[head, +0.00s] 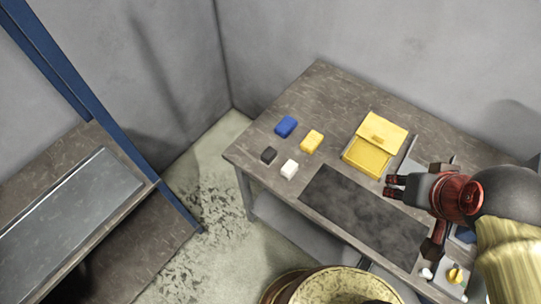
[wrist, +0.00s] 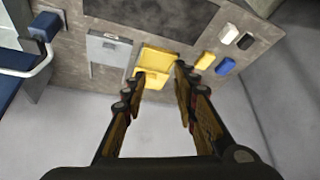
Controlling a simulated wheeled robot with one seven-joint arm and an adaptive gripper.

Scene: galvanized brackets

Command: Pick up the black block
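The black block (head: 268,155) lies on the table at the left in the head view, near the table's left edge. In the wrist view the black block (wrist: 245,41) shows at the upper right. My gripper (head: 391,186) is at the right side of the table in the head view, well apart from the block. In the wrist view the fingers of my gripper (wrist: 158,75) are spread, with nothing between them.
A white block (head: 290,168), a blue block (head: 286,126) and a yellow block (head: 312,141) lie close around the black one. A yellow box (head: 368,157) and a dark mat (head: 360,205) lie between my gripper and the blocks. A shelf with blue posts (head: 95,90) stands left.

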